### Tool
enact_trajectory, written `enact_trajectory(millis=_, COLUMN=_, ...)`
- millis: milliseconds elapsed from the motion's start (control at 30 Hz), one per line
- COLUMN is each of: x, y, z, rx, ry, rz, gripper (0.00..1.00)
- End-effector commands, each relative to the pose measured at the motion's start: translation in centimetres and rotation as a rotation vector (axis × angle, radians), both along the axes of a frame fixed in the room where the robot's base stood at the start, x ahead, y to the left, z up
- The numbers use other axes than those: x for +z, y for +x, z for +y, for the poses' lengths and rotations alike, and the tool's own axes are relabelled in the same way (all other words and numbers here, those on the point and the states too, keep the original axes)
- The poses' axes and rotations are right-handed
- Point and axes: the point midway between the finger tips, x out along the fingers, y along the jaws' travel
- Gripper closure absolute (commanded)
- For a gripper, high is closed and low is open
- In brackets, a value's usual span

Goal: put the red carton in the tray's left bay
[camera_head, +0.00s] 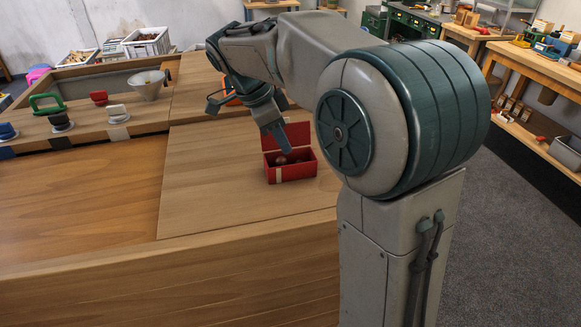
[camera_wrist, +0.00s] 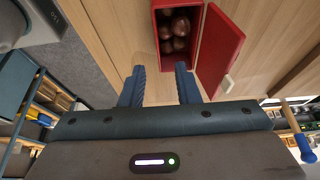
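The red carton (camera_head: 291,175) stands on the right part of the wooden worktop in the head view, its lid open and tipped up at the back. Brown chestnuts lie inside. In the wrist view the carton (camera_wrist: 156,34) is at top centre, with its open lid (camera_wrist: 220,48) to the right. My gripper (camera_head: 284,142) is over the carton in the head view. In the wrist view its two blue fingers (camera_wrist: 160,72) are wide apart with nothing between them, close to the carton's near end; I cannot tell whether they touch it. I cannot clearly make out the tray.
A funnel (camera_head: 148,85), a green handle (camera_head: 46,103), a red-topped piece (camera_head: 99,97) and a grey-topped piece (camera_head: 117,112) stand along the worktop's back left. An orange object (camera_head: 233,99) is partly hidden behind my arm. The front left wooden surface (camera_head: 85,195) is clear.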

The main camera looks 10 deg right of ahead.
Motion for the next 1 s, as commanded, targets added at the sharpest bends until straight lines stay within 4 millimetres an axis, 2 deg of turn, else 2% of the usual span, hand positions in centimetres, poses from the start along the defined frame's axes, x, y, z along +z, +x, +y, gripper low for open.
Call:
enact_trajectory(millis=133, x=-2.4, y=-0.1, z=-1.0, rx=-0.001, ry=0.0, rz=0.002, gripper=0.71)
enact_trajectory(millis=367, x=-4.0, y=-0.1, z=-1.6, rx=0.0, ry=0.001, rz=0.001, gripper=0.71)
enact_trajectory(millis=700, x=-8.2, y=-0.4, z=-3.0, rx=0.002, ry=0.001, rz=0.002, gripper=0.71)
enact_trajectory(millis=967, x=-8.6, y=-0.3, z=-3.2, rx=0.003, ry=0.001, rz=-0.001, gripper=0.71)
enact_trajectory(millis=1000, x=-8.6, y=-0.3, z=-3.2, rx=0.003, ry=0.001, rz=-0.001, gripper=0.74)
